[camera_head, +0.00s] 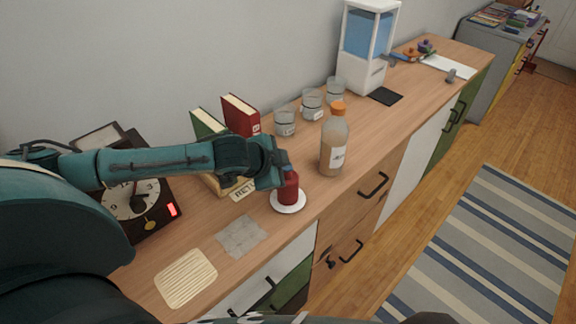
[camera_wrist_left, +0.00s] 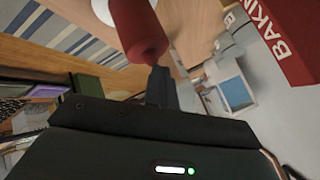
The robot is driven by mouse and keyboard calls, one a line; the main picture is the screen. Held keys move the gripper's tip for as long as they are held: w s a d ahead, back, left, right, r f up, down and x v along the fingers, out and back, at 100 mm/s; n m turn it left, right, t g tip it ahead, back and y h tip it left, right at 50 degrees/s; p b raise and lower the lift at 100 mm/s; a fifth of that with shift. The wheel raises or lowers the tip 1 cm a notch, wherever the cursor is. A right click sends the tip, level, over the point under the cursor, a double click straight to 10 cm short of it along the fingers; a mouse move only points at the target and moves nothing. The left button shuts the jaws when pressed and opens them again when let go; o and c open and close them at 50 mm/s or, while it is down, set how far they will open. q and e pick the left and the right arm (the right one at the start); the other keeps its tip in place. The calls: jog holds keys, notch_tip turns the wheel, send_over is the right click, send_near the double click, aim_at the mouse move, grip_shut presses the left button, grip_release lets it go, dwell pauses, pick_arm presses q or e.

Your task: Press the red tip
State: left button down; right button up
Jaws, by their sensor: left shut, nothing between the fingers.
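A red, bottle-shaped object (camera_head: 289,190) stands upright on a white round saucer (camera_head: 288,208) near the counter's front edge. In the left wrist view the red object (camera_wrist_left: 138,28) narrows to a rounded red end close to my fingertips. My left gripper (camera_head: 283,170) is shut and empty, at the upper part of the red object. Its dark fingers (camera_wrist_left: 160,84) show in the wrist view right at the red end; I cannot tell whether they touch. The gripper partly hides the object's top in the head view. My right gripper is not in view.
An orange-capped bottle (camera_head: 334,146) stands just right of the saucer, with glass jars (camera_head: 285,122) behind. Books (camera_head: 240,115) and a clock (camera_head: 134,197) stand behind and left, near my arm. A grey cloth-like square (camera_head: 241,236) and a ribbed mat (camera_head: 186,278) lie in front.

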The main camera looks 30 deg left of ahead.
pick_arm(q)
jog(key=shift+s+f, duration=0.25)
jog(key=shift+f, duration=0.1)
notch_tip(320, 180, up, 4)
jog(key=p, duration=0.4)
jog(key=shift+w, duration=0.1)
jog(key=shift+w+r, duration=0.1)
jog(key=shift+r, duration=1.15)
jog(key=shift+d, duration=0.1)
